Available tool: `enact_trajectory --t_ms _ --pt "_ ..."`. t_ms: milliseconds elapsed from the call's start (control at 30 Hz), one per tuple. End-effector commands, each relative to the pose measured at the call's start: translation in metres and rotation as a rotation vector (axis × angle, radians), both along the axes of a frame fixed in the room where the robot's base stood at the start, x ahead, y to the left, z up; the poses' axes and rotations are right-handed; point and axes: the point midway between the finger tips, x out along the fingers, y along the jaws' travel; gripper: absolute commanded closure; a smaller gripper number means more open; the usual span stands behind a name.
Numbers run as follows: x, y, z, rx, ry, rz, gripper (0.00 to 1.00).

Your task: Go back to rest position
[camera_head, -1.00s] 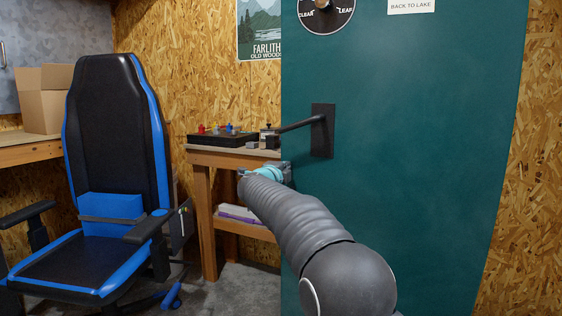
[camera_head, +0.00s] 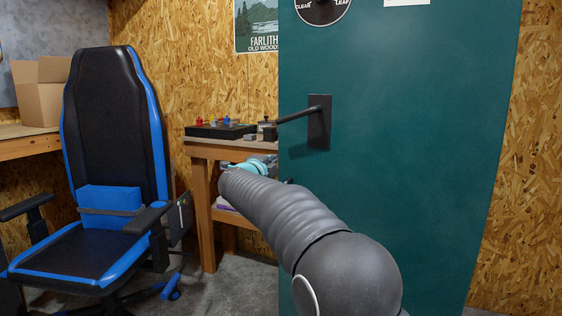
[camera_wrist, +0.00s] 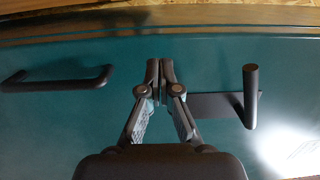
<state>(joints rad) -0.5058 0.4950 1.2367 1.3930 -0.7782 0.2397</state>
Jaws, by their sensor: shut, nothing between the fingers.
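My gripper (camera_wrist: 160,82) is shut and empty in the wrist view, its two fingers meeting in front of the teal door (camera_wrist: 215,58). The door's lever handle (camera_wrist: 250,95) is to the right of the fingers there, and a dark bar handle (camera_wrist: 57,77) is to their left. The fingers look apart from both. In the head view my arm reaches forward from the lower right toward the left edge of the door (camera_head: 420,150). The lever (camera_head: 296,115) is above the arm's far end, pointing left from its dark plate.
A black and blue chair (camera_head: 112,150) stands at the left. A wooden bench (camera_head: 203,151) behind the door edge holds a black tray (camera_head: 220,131) with small coloured pieces. A cardboard box (camera_head: 40,95) sits on the far left bench. Some grey floor is bare between chair and bench.

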Motion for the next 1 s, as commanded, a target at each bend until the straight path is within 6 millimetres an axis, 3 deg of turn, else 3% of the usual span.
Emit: enact_trajectory --t_ms 100,333,567,700,767,867,1000 --pt "-0.024 0.006 -0.001 0.0 0.0 -0.003 1.0" --pt "-0.058 0.016 -0.001 0.0 0.001 -0.009 1.0" --pt "-0.071 0.023 -0.002 -0.008 0.006 -0.002 1.0" --pt "-0.067 0.048 -0.005 -0.056 0.027 0.114 1.0" --pt "-0.065 0.069 -0.017 -0.121 0.048 0.211 1.0" --pt "-0.073 0.108 -0.053 -0.271 0.112 0.407 1.0" --pt "-0.111 0.136 -0.093 -0.492 0.198 0.678 1.0"
